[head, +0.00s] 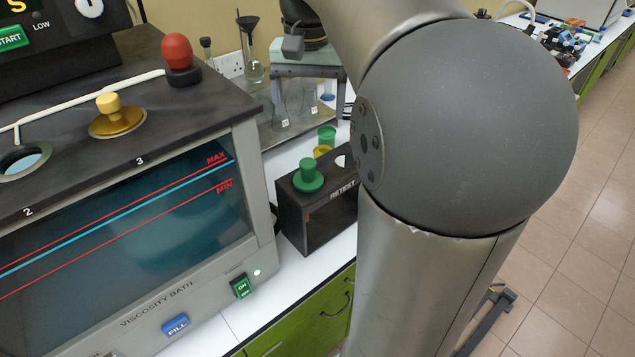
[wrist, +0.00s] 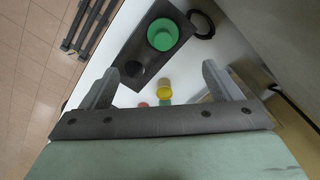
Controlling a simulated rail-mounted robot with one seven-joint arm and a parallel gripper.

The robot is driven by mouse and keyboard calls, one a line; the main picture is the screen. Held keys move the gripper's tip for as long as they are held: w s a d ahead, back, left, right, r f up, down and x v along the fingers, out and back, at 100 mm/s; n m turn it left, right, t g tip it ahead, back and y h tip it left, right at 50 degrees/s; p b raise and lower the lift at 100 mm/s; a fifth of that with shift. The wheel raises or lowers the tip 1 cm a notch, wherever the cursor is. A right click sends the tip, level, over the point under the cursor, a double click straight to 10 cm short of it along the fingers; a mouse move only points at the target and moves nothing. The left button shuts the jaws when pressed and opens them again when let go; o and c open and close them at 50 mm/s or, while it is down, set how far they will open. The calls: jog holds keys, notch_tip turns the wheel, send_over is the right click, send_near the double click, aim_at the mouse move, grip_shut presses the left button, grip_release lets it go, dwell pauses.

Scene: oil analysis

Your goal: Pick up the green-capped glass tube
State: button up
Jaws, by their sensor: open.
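A round green cap (head: 309,177) sits on top of the black box-like rack (head: 300,222) marked RETEST; any glass below it is hidden inside the rack. The same cap shows in the wrist view (wrist: 163,34), near the far end of the rack there. My gripper (wrist: 160,69) is open and empty, its two fingers apart. The green cap lies beyond the fingertips, not between them. In the head view my arm hides the gripper and the right part of the rack.
The viscosity bath (head: 160,292) stands left of the rack, with a yellow-capped piece (head: 110,103) and a red knob (head: 178,52) on top. Behind the rack are another green cap (head: 326,134) and glass flasks (head: 281,115). A yellow cap (wrist: 165,88) lies near the fingers.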

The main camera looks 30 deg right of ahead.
aim_at(308, 162)
notch_tip(308, 162, down, 11)
jog(key=shift+a+f+p, duration=0.1)
jog(key=shift+p, duration=0.4)
jog(key=shift+w+f+p, duration=0.2)
jog(key=shift+f+p, duration=0.15)
jog(key=shift+f, duration=0.95)
jog(key=shift+w+f+p, duration=0.15)
jog(key=shift+f+p, duration=0.2)
jog(key=shift+f, duration=0.9)
jog(key=c, duration=1.4)
